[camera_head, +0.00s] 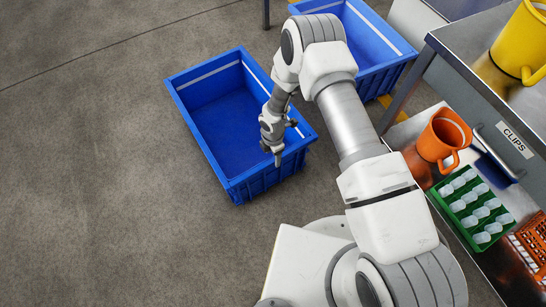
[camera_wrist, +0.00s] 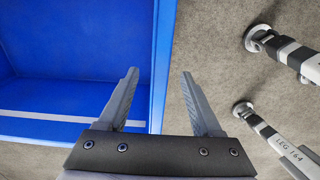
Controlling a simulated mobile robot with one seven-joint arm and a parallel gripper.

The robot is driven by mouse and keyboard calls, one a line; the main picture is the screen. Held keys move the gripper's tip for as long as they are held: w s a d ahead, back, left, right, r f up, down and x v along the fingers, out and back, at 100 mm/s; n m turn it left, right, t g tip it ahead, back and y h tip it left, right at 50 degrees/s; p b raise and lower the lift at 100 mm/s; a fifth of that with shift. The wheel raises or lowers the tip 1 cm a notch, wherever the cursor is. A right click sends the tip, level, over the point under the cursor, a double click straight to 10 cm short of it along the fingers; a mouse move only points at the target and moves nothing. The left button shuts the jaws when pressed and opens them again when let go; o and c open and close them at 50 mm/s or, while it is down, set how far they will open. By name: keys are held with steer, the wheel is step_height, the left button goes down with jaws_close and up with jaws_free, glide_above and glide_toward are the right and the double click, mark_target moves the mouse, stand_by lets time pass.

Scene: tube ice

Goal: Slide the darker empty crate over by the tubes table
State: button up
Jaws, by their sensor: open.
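The darker blue crate (camera_head: 222,118) stands on the floor left of my arm and is empty. A white stripe runs along the inside of its far wall. I cannot tell whether the fingers touch the wall. The tubes table is not clearly identifiable; a metal table on the right holds a green rack of pale tubes (camera_head: 476,207).
A second, lighter blue crate (camera_head: 375,45) stands behind my arm, partly hidden. Legs (camera_wrist: 275,45) stand right of the crate in the wrist view. The floor at left is clear.

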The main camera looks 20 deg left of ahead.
step_height(320, 180, up, 14)
steer(key=p, duration=0.4)
steer(key=shift+f, duration=0.25)
steer(key=w+d+r+m+t, duration=0.15)
steer(key=d+r+m, duration=0.3)
steer(key=r, duration=0.65)
steer(key=w+d+r+m+t, duration=0.15)
steer(key=d+r+m, duration=0.35)
steer(key=r, duration=0.5)
steer(key=w+d+r+m, duration=0.25)
steer(key=d+r, duration=0.35)
steer(key=r, duration=0.5)
steer(key=s+d+r+m+t, duration=0.1)
steer(key=s+d+r+m, duration=0.5)
steer(key=s+r+m, duration=0.3)
steer(key=s+d+r+m+t, duration=0.2)
steer(key=s+d+r+m, duration=0.4)
steer(key=s, duration=0.5)
step_height(320, 180, up, 23)
steer(key=p, duration=2.2)
steer(key=shift+a, duration=0.4)
